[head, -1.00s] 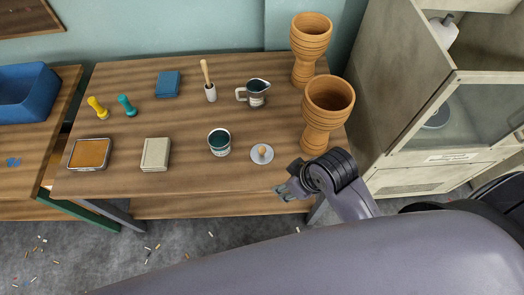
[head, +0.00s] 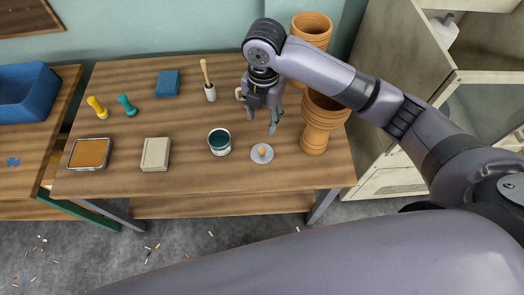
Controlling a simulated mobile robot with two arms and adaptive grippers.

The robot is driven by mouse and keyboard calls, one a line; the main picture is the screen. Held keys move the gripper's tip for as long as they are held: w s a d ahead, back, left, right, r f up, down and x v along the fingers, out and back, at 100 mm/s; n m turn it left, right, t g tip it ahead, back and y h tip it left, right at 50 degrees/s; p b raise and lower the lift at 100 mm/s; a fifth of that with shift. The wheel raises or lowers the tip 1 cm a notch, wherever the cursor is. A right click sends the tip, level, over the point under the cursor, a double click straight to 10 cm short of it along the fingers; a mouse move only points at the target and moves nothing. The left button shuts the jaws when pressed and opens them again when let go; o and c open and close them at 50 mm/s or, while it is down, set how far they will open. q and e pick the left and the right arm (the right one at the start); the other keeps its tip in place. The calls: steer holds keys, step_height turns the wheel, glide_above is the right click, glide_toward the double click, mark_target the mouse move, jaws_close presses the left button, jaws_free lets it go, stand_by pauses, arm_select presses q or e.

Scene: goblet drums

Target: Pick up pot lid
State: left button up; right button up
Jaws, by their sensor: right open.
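The pot lid (head: 262,154) is a small grey disc with a wooden knob, lying flat on the wooden table near its front right. My right gripper (head: 262,120) points downward behind the lid in the picture, apart from it. Its fingers are open with nothing between them. The gripper and arm hide most of the metal pitcher behind them. A pot with dark teal contents (head: 219,142) stands just left of the lid, without a cover. My left gripper is not in view.
Two wooden goblet drums (head: 318,120) stand right of the lid, partly behind my right arm. A mortar with pestle (head: 209,82), a beige box (head: 156,154), an orange-topped tray (head: 89,154), a blue box (head: 168,83) and two stamps (head: 126,105) occupy the left. A cabinet (head: 410,100) stands at right.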

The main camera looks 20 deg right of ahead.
glide_above(262, 148)
steer(key=s, duration=0.1)
step_height(262, 148, down, 11)
steer(key=shift+f, duration=0.1)
steer(key=shift+w+f, duration=0.2)
steer(key=shift+f, duration=1.3)
steer(key=shift+w+f, duration=0.2)
steer(key=shift+f, duration=1.25)
jaws_close()
